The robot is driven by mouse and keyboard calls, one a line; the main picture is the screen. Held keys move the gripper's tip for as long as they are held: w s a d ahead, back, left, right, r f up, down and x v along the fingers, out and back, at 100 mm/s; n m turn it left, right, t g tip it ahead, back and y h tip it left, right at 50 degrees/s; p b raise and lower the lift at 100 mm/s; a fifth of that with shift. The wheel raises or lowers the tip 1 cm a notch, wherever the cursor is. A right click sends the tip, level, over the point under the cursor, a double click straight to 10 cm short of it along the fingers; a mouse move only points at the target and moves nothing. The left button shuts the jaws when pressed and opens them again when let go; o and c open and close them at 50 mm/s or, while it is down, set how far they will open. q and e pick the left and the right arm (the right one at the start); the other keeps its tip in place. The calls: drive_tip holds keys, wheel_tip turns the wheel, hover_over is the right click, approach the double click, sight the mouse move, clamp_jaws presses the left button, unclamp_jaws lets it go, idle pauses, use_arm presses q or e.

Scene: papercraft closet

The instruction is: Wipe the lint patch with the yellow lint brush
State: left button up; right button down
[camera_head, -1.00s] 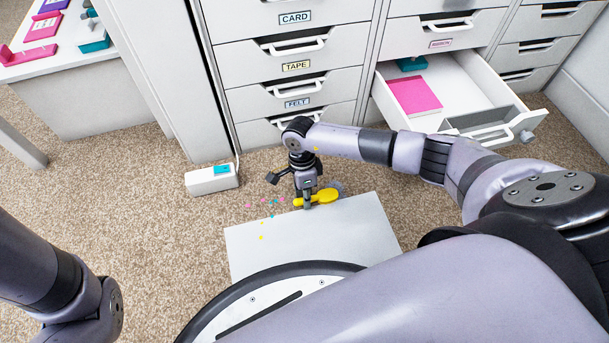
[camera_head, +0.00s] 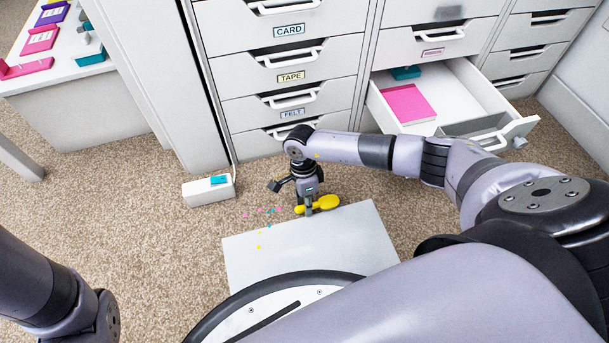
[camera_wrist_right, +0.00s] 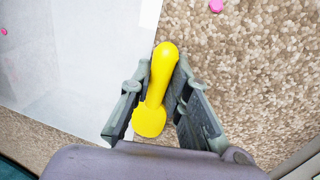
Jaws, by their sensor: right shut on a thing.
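The yellow lint brush (camera_head: 327,202) is held in my right gripper (camera_head: 308,207), low over the carpet by the edge of a flat pale panel. In the right wrist view, the brush (camera_wrist_right: 161,75) lies between the two dark fingers of my right gripper (camera_wrist_right: 160,100), which are closed on it. Whether the brush touches the floor is unclear. No clear grey lint patch shows now. Small pink, teal and yellow bits (camera_head: 264,212) lie scattered to the left of the brush. My left arm shows at the left edge; its gripper is out of view.
A drawer cabinet (camera_head: 292,62) stands behind my right gripper. An open drawer (camera_head: 460,103) at the right holds a pink sheet (camera_head: 407,103). Open carpet (camera_head: 130,220) lies left of the bits.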

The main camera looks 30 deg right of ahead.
drive_tip(key=shift+s+a+p, duration=0.2)
drive_tip(key=shift+s+p, duration=0.15)
drive_tip(key=shift+s, duration=0.25)
drive_tip(key=shift+s+a+p, duration=0.2)
drive_tip(key=shift+s+p, duration=0.1)
drive_tip(key=shift+s, duration=0.3)
drive_tip(key=shift+w+d+f+b, duration=0.1)
drive_tip(key=shift+w+f+b, duration=0.15)
drive_tip(key=shift+w+b, duration=0.25)
drive_tip(key=shift+w+d+b, duration=0.15)
drive_tip(key=shift+w+b, duration=0.3)
drive_tip(key=shift+w, duration=0.15)
drive_tip(key=shift+w+d+b, duration=0.15)
drive_tip(key=shift+w+b, duration=0.3)
drive_tip(key=shift+w, duration=0.15)
drive_tip(key=shift+w+d+r+b, duration=0.15)
drive_tip(key=shift+w+b, duration=0.15)
drive_tip(key=shift+w, duration=0.25)
drive_tip(key=shift+w+d+r+b, duration=0.1)
drive_tip(key=shift+w+b, duration=0.15)
drive_tip(key=shift+w, duration=0.25)
drive_tip(key=shift+r, duration=0.1)
drive_tip(key=p+v, duration=0.2)
drive_tip(key=s+p+v, duration=0.1)
drive_tip(key=p+v, duration=0.1)
drive_tip(key=v, duration=0.1)
drive_tip(key=shift+a+p, duration=0.1)
drive_tip(key=shift+p, duration=0.25)
